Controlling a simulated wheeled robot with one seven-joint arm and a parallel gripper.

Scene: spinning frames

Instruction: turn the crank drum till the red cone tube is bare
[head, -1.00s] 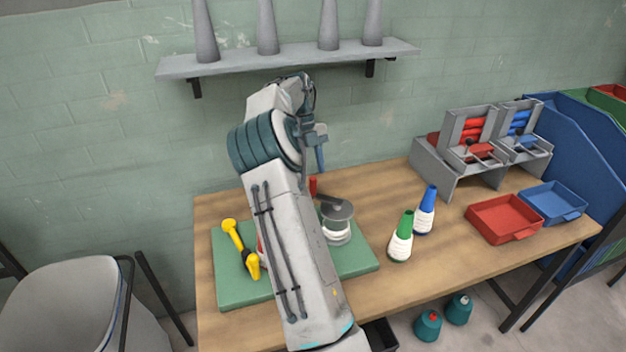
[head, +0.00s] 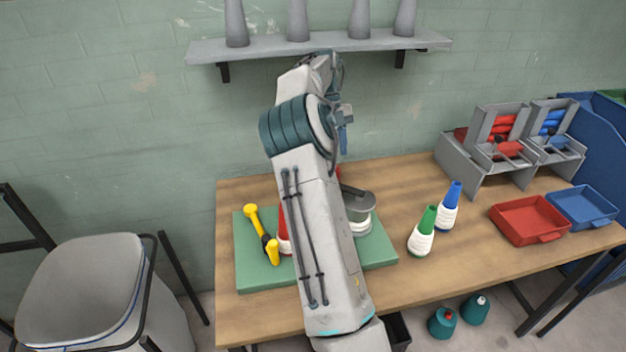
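The crank drum (head: 359,208) is a grey drum with white thread on it, on the green mat (head: 259,266). Its dark crank arm shows on top, and a bit of its red handle is partly hidden behind my arm. The red cone tube (head: 283,222) stands to the left of my arm, mostly hidden by it, with white thread low on its visible side. My gripper (head: 344,139) is raised above and behind the drum, apart from it and pointing down. It is small and seen side-on, so its opening cannot be told.
Green-tipped (head: 423,233) and blue-tipped (head: 449,208) cones with white thread stand to the right. Further right are a red tray (head: 527,221), a blue tray (head: 583,207) and a grey rack (head: 482,158). A shelf (head: 330,48) overhangs behind.

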